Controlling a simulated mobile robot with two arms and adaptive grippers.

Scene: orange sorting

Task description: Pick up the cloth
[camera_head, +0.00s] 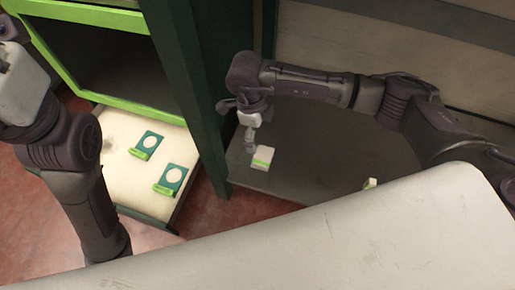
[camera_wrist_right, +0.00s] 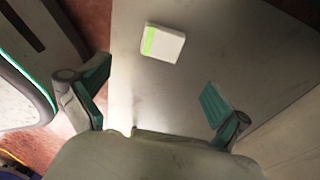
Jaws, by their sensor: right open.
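A small flat white piece with a green strip along one edge (camera_head: 263,157) lies on the grey surface in the head view; it looks like the cloth. It also shows in the right wrist view (camera_wrist_right: 164,43), beyond the fingertips and a little above the middle between them. My right gripper (camera_head: 250,139) hangs just above and behind it in the head view. In the wrist view the teal-padded fingers (camera_wrist_right: 155,97) are wide apart with nothing between them. My left arm comes in at the left of the head view; its fingers cannot be made out.
A cream panel (camera_head: 112,178) with two teal-and-white pieces (camera_head: 147,145) (camera_head: 171,179) lies at the left, below a green-framed opening (camera_head: 84,15). A dark green post (camera_head: 200,100) stands left of my right gripper. Another small white-and-green piece (camera_head: 370,183) is partly hidden to the right.

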